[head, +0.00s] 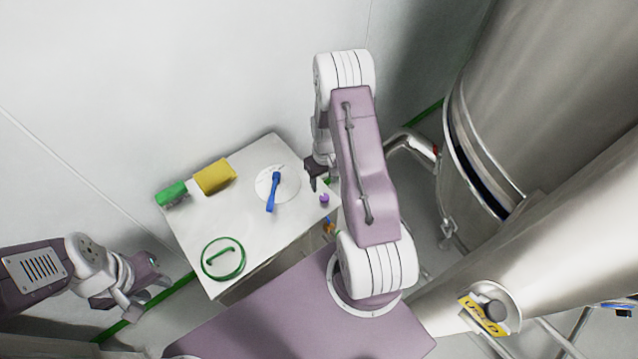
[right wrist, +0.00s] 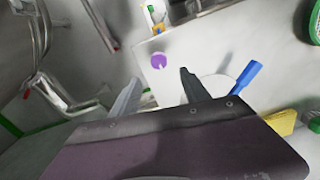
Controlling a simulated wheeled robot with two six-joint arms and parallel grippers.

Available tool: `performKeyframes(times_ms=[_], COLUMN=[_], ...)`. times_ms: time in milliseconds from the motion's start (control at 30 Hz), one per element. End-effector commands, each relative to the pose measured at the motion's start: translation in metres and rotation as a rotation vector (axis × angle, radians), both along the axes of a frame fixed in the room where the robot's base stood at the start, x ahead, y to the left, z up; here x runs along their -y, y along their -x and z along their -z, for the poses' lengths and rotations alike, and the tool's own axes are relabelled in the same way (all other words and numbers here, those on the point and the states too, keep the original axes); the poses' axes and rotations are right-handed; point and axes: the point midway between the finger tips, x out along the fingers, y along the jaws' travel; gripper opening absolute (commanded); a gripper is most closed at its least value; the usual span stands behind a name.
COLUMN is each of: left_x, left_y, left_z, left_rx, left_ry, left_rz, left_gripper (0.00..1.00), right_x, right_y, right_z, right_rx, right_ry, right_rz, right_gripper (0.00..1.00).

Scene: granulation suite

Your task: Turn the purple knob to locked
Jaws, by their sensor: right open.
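The purple knob (head: 324,199) is at the right corner of the white worktop (head: 195,240). In the right wrist view the knob (right wrist: 159,61) is round, with a pale mark across its face. My right gripper (head: 318,180) is just behind the knob in the head view, apart from it. In the right wrist view its two fingers (right wrist: 159,78) are spread and empty, with the knob showing just beyond the gap between the tips. My left gripper (head: 155,275) is off the left side of the worktop; its jaw gap is unclear.
A blue-handled lever (head: 273,192) sits on a white round dial (head: 289,184) left of the knob. A yellow block (head: 215,177), a green block (head: 172,194) and a green ring with a handle (head: 223,259) are on the worktop. Large steel vessels (head: 540,100) stand at right.

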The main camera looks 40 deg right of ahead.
Motion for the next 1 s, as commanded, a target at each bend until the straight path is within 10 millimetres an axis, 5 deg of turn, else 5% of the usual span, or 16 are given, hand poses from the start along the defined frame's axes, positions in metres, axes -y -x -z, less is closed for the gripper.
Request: performKeyframes(times_ms=[400, 767, 933, 1000], left_x=[0.000, 0.000, 0.000, 0.000], left_y=[-0.001, 0.000, 0.000, 0.000], left_z=[-0.018, -0.018, -0.018, -0.018], left_rx=[0.001, 0.001, 0.001, 0.001], left_ry=[0.000, 0.000, 0.000, 0.000], left_rz=[0.000, 0.000, 0.000, 0.000], left_gripper=[0.35, 0.35, 0.35, 0.35], right_x=[0.000, 0.000, 0.000, 0.000], right_y=[0.001, 0.001, 0.001, 0.000], right_z=[0.074, 0.084, 0.084, 0.084], right_rx=[-0.002, 0.000, 0.000, 0.001], right_ry=[-0.001, 0.000, 0.000, 0.000], right_rz=[0.000, 0.001, 0.001, 0.001], right_gripper=[0.54, 0.54, 0.07, 0.00])
